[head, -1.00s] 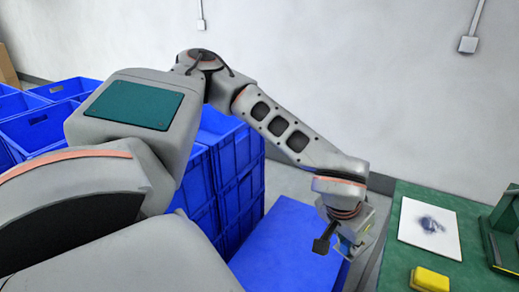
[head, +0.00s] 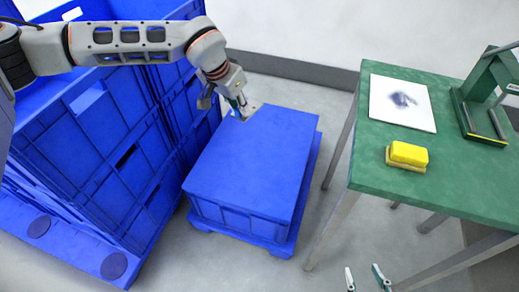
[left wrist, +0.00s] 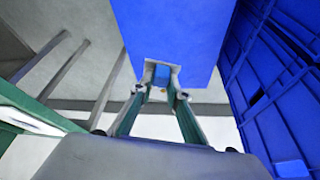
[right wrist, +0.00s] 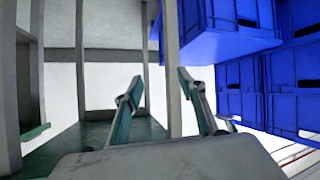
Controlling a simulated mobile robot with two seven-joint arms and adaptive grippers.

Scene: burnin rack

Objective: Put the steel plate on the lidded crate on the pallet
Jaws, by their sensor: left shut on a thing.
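The lidded crate (head: 255,160) is blue with a flat closed top. It stands on a low blue pallet (head: 285,247) on the floor. My left gripper (head: 240,108) is at the crate's far edge and shut on a small grey piece, seemingly the steel plate (head: 252,106). In the left wrist view, my left gripper (left wrist: 160,85) has its fingertips on the grey plate (left wrist: 175,70), with the blue lid beyond. I cannot tell whether the plate touches the lid. My right gripper (head: 365,278) is open and empty beside the table; the right wrist view shows its fingers (right wrist: 158,88) apart.
Tall stacked blue crates (head: 125,150) stand left of the lidded crate. A green table (head: 460,185) at the right holds a white panel with a dark smudge (head: 402,103), a yellow block (head: 407,156) and a green stand (head: 480,115). Floor is clear between pallet and table.

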